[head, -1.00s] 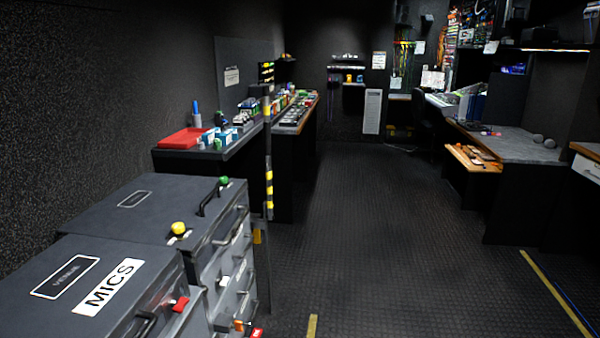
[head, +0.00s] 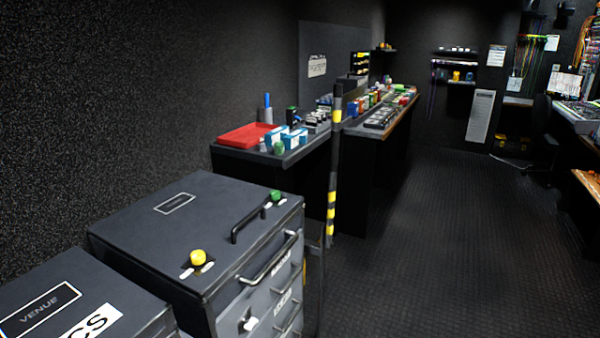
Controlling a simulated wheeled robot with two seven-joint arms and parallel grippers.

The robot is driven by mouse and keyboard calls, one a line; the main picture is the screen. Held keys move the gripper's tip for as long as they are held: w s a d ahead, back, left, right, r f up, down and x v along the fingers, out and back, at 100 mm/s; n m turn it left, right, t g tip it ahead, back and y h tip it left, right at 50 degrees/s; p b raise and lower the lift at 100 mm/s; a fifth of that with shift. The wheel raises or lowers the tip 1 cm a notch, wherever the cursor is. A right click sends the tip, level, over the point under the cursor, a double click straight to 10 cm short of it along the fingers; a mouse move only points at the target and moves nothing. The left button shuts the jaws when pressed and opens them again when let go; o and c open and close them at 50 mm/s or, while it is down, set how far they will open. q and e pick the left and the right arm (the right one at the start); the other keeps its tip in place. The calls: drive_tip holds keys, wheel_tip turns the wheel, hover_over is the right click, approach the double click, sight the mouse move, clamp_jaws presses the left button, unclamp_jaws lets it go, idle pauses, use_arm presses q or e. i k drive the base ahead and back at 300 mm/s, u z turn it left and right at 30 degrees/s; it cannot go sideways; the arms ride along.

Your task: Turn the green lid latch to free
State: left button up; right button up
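The green lid latch (head: 275,197) is a small green knob at the far right corner of the top of a dark grey drawer case (head: 150,215). A yellow knob (head: 198,257) sits nearer the front left of the same lid, with small white marks beside it. A black handle (head: 248,220) stands on the lid between the two knobs. The lid is closed. Neither of my grippers shows in the head view.
A second case (head: 75,305) with a white label stands at the lower left. A yellow-and-black striped post (head: 332,165) rises behind the case. A bench with a red tray (head: 248,135) stands beyond. The floor (head: 430,230) to the right is clear.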

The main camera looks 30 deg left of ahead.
sight(275, 194)
drive_tip(key=i, duration=3)
drive_tip(key=u, duration=2.9)
